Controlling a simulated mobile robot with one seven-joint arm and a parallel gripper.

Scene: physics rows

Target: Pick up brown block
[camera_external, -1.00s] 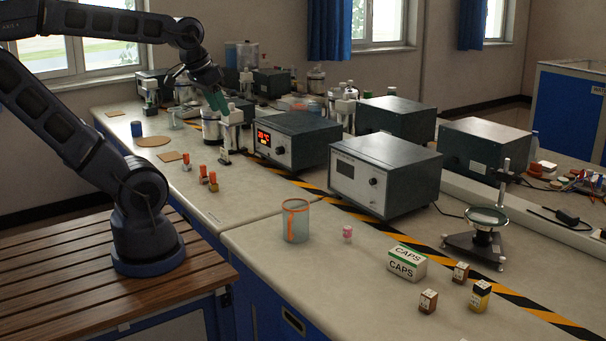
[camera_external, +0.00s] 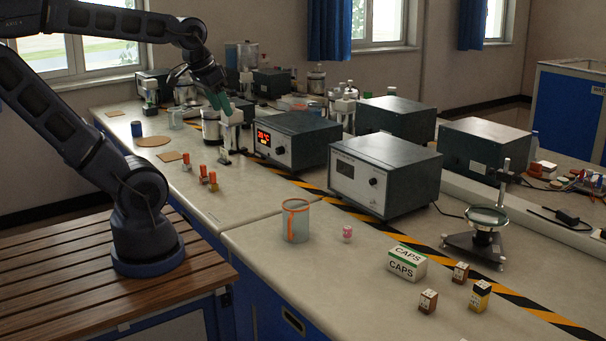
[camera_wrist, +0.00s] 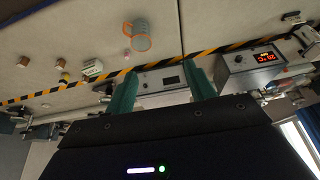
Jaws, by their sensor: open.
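Two small brown blocks with pale tops stand on the near right bench: a front brown block (camera_external: 428,302) and a back brown block (camera_external: 461,271). I cannot tell which one is meant. In the wrist view, brown blocks (camera_wrist: 23,62) show at upper left, well away from the fingers. My gripper (camera_wrist: 161,78) is open and empty, its two green fingers apart. In the external view, my gripper (camera_external: 219,101) hangs over the far bench, far left of the blocks, partly hidden against the equipment behind.
A yellow and dark block (camera_external: 479,296) stands close to the brown ones. A CAPS box (camera_external: 406,263), a pink-and-white small item (camera_external: 347,233) and an orange-marked beaker (camera_external: 296,222) are left of them. A magnifier stand (camera_external: 487,225) and instrument boxes (camera_external: 385,178) stand behind.

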